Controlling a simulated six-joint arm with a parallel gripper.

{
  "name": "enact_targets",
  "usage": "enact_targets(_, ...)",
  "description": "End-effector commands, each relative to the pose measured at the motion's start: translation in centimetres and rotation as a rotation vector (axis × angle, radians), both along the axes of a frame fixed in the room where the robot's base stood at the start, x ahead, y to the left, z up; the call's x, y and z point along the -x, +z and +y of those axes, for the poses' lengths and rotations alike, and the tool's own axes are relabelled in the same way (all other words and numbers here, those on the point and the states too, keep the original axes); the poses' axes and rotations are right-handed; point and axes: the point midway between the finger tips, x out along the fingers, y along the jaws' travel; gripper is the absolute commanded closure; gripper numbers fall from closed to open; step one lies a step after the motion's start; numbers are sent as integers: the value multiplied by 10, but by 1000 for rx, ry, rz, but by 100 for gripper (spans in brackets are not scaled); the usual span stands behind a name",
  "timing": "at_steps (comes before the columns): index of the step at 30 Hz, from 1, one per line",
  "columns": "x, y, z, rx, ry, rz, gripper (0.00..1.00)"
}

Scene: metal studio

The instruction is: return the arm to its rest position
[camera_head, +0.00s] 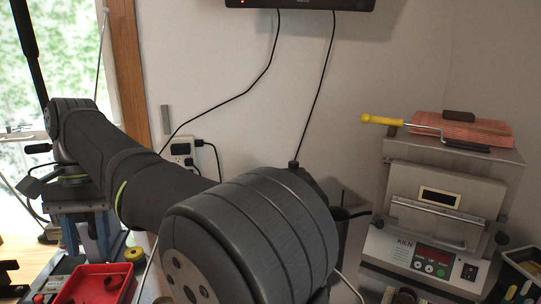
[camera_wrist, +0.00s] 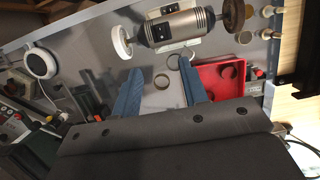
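My gripper (camera_head: 88,248) hangs at the left of the head view, at the end of my dark arm, with its blue fingers pointing down. In the wrist view my gripper (camera_wrist: 160,68) shows two blue fingers spread well apart. Nothing is held between them; the light worktop (camera_wrist: 163,98) shows through the gap. The fingers appear to be above the bench, but how high I cannot tell. My arm's large round joint fills the lower middle of the head view and hides part of the bench.
A red tray (camera_head: 95,284) lies close to my gripper; it also shows in the wrist view (camera_wrist: 222,85). A bench grinder or polisher (camera_wrist: 172,28) stands beyond the fingers. A kiln (camera_head: 437,205) stands at the right, with a yellow-handled tool (camera_head: 383,120) on top. A window is at far left.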

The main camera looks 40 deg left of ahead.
Motion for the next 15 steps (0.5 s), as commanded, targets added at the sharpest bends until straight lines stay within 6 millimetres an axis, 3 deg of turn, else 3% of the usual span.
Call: enact_targets(15,17,-89,-18,7,2,0,60)
